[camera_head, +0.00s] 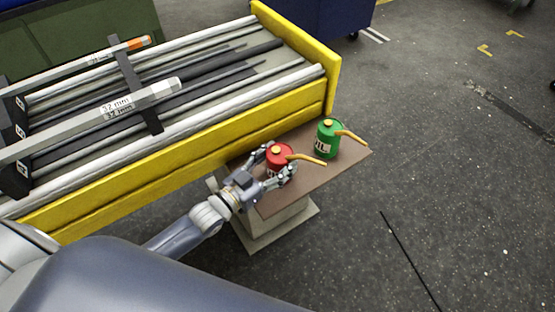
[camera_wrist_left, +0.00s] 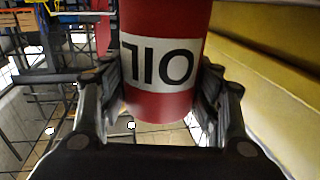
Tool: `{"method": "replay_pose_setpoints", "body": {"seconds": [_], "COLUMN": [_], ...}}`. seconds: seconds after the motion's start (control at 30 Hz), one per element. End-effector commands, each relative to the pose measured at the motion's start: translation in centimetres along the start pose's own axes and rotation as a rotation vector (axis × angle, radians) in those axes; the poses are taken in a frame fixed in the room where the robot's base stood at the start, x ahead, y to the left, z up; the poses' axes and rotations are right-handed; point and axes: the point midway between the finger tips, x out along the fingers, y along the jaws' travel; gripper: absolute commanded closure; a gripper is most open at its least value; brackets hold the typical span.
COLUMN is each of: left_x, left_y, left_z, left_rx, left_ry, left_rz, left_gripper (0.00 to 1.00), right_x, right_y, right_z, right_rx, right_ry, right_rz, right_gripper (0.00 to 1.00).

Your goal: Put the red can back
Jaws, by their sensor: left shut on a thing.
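The red can (camera_head: 279,157) has a yellow spout pointing right and stands upright at the brown table (camera_head: 325,172); I cannot tell whether its base touches the top. My left gripper (camera_head: 268,172) is shut around the can's body. In the left wrist view the red can (camera_wrist_left: 165,100) shows its white OIL label, upside down, between both fingers. A green can (camera_head: 327,138) with a yellow spout stands upright on the table, behind and right of the red one. My right gripper is not in view.
A yellow-framed rack (camera_head: 180,145) holding several metal bars runs along the table's left side, close to my left gripper. The table stands on a pale base (camera_head: 262,236). Dark floor (camera_head: 430,190) to the right is mostly open. A blue cabinet (camera_head: 325,15) stands behind.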

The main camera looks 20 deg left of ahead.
Motion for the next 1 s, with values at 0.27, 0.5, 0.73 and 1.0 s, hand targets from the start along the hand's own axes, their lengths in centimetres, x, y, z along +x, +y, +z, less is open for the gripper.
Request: {"method": "replay_pose_setpoints", "body": {"seconds": [0.27,0.5,0.73,1.0], "left_x": [0.0,0.0,-0.6,-5.2], "left_y": [0.0,0.0,0.0,0.0], "left_z": [0.3,0.3,0.1,0.2], "left_rx": [0.000,0.000,0.000,0.000], "left_ry": [-0.001,0.000,-0.003,-0.004], "left_rz": [0.000,0.000,0.000,0.000], "left_gripper": [0.22,0.22,0.22,0.22], "right_x": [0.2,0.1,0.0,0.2], "right_y": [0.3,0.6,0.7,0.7], "right_z": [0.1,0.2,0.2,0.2], "right_rx": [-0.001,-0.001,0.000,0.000], "right_ry": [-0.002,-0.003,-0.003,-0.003], "right_rz": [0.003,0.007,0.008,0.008], "right_gripper": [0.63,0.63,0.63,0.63]}}
